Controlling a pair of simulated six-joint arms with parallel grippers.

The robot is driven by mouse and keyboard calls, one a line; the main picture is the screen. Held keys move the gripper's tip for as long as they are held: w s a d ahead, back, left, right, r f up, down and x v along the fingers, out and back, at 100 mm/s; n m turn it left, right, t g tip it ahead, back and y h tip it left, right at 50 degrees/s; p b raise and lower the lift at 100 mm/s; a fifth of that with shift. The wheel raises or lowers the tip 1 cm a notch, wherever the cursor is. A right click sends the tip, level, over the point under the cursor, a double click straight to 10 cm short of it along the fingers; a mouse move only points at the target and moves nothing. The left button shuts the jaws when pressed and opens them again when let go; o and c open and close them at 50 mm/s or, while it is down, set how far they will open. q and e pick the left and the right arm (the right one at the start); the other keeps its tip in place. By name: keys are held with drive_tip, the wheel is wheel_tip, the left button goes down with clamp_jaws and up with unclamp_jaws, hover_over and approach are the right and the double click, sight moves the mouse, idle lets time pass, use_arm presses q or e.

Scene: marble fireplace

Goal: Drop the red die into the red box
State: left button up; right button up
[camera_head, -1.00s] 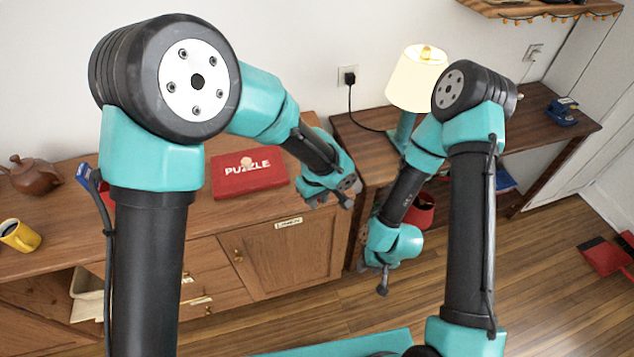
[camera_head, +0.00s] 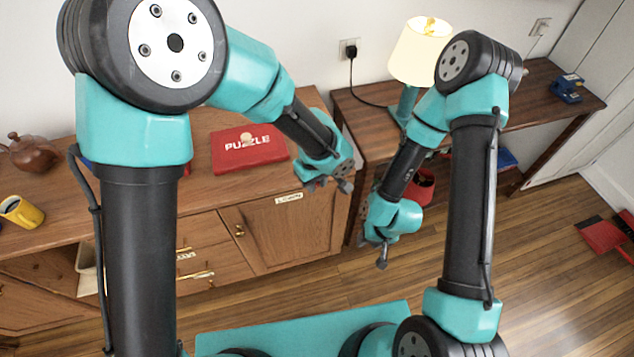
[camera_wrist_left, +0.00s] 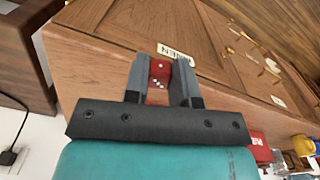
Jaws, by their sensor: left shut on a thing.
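The red die (camera_wrist_left: 158,80) with white pips is held between the fingers of my left gripper (camera_wrist_left: 163,83).
A red puzzle box (camera_head: 250,152) lies on the cabinet top (camera_head: 210,195). A yellow mug (camera_head: 21,212) and brown teapot (camera_head: 32,154) stand at its left. A lamp (camera_head: 420,55) stands on the side table (camera_head: 365,125). A red dustpan (camera_head: 603,236) lies on the floor at right.

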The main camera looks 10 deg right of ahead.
use_arm(q)
drive_tip(key=w+a+r+n, duration=0.2)
drive_tip(key=w+a+r, duration=0.1)
drive_tip(key=w+a, duration=0.7)
drive_tip(key=w+a+r+n, duration=0.3)
drive_tip(key=w+a, duration=0.5)
drive_tip(key=a, duration=0.4)
drive_tip(key=w+a+r+n, duration=0.1)
drive_tip(key=a+r+n, duration=0.1)
drive_tip(key=a, duration=1.1)
drive_tip(key=w+a+r+n, duration=0.1)
drive_tip(key=a+r, duration=0.2)
drive_tip(key=a, duration=1.1)
drive_tip(key=shift+w+r+n, duration=0.25)
drive_tip(key=shift+n, duration=0.15)
drive_tip(key=shift+f, duration=0.1)
wheel_tip(320, 180, down, 6)
drive_tip(key=shift+r, duration=0.1)
